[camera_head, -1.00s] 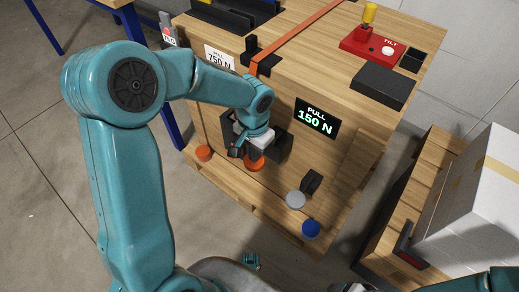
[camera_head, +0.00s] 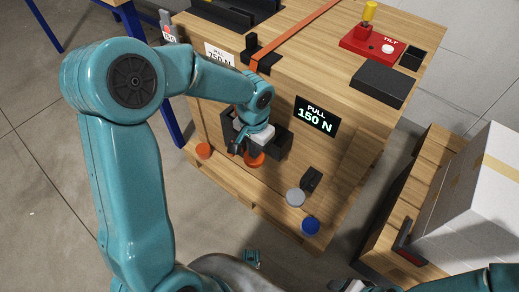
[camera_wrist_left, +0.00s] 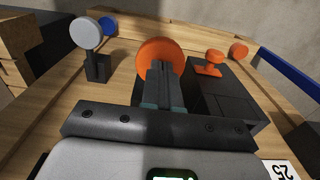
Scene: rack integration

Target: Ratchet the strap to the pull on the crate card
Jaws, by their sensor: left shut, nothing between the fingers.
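An orange strap (camera_head: 300,34) runs over the top of the wooden crate (camera_head: 345,125) to a black fitting at its edge. The crate card (camera_head: 221,56) reads "PULL 750 N", partly covered by my arm. A black display (camera_head: 316,115) reads "PULL 150 N". My left gripper (camera_head: 244,152) is shut and empty at the dark ratchet housing (camera_head: 282,142) on the crate's front. An orange round knob (camera_head: 255,160) is by its fingertips. In the left wrist view the fingers (camera_wrist_left: 165,82) overlap the orange knob (camera_wrist_left: 155,58); whether they touch is unclear. My right gripper is not clearly visible.
A red TILT box (camera_head: 372,44) with a yellow-topped stick stands on the crate. Grey (camera_head: 295,198), blue (camera_head: 311,227) and orange (camera_head: 204,152) round knobs are low on the front. A white carton (camera_head: 480,205) on wood stands at right.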

